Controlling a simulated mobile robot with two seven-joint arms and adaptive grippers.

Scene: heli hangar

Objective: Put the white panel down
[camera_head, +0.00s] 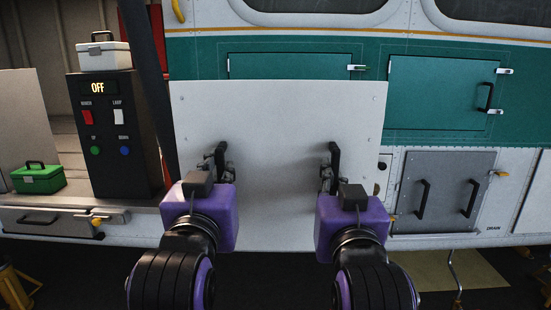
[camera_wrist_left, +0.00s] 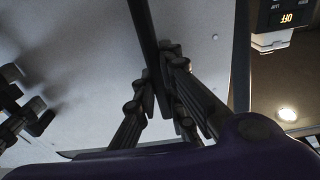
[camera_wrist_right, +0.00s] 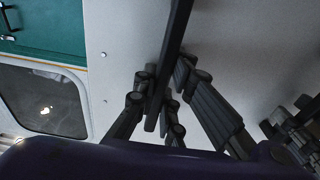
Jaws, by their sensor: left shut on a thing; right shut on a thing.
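The white panel (camera_head: 277,118) is a flat, upright sheet with two black handles, held up in front of the green and white helicopter side. My left gripper (camera_head: 218,163) is shut on the panel's left handle (camera_head: 221,156). My right gripper (camera_head: 329,170) is shut on the right handle (camera_head: 335,159). The left wrist view shows the left fingers around a black bar (camera_wrist_left: 143,40), with the panel (camera_wrist_left: 75,60) behind. The right wrist view shows the right fingers around the other bar (camera_wrist_right: 176,50). The panel's lower part is partly hidden by my grippers.
A black control box (camera_head: 112,135) reading OFF stands at left, with a white case (camera_head: 103,56) on top. A green case (camera_head: 38,179) sits on the ledge beside it. A grey hatch (camera_head: 441,192) with two handles and a closed green door (camera_head: 442,94) are at right.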

